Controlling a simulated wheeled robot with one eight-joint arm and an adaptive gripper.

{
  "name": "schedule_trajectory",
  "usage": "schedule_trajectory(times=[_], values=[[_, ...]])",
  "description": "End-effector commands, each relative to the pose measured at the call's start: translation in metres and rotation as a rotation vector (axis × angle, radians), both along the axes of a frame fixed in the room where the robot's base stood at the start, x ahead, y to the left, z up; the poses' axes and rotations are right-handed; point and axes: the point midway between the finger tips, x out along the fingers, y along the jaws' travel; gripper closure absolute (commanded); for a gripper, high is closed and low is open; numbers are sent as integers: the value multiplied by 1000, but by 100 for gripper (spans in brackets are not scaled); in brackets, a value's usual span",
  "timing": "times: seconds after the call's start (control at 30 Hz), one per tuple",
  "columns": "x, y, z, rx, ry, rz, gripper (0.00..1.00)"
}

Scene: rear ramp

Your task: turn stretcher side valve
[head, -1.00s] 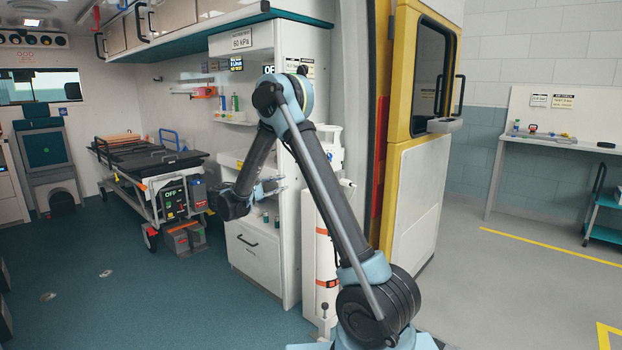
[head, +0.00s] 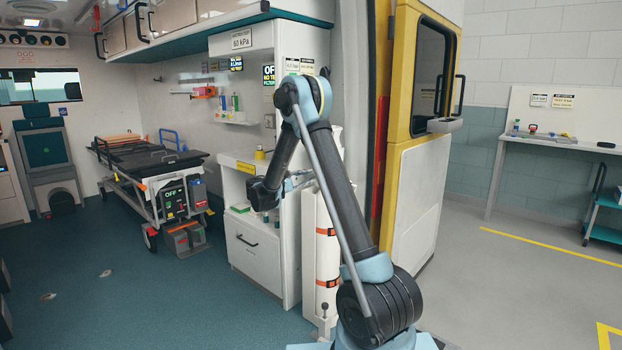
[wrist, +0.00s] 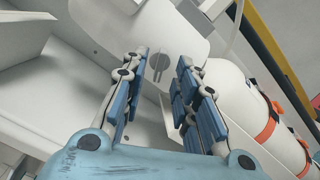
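In the head view my gripper (head: 299,180) is partly hidden beside the white cabinet, well to the right of the stretcher.
White cylinders with orange straps (head: 325,257) stand close right of my gripper; they also show in the wrist view (wrist: 238,95). A white cabinet with a drawer (head: 255,250) is just behind my wrist. The yellow door (head: 415,160) stands right. The teal floor (head: 110,270) is largely clear.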

Motion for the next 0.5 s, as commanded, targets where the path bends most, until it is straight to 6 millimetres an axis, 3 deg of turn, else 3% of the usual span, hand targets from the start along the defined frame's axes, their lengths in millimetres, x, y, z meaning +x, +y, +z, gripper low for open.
schedule_trajectory(times=[0.2, 0.5], values=[[13, -21, 0, 0, 0, -1, 72], [17, -26, 0, 0, 0, 1, 72]])
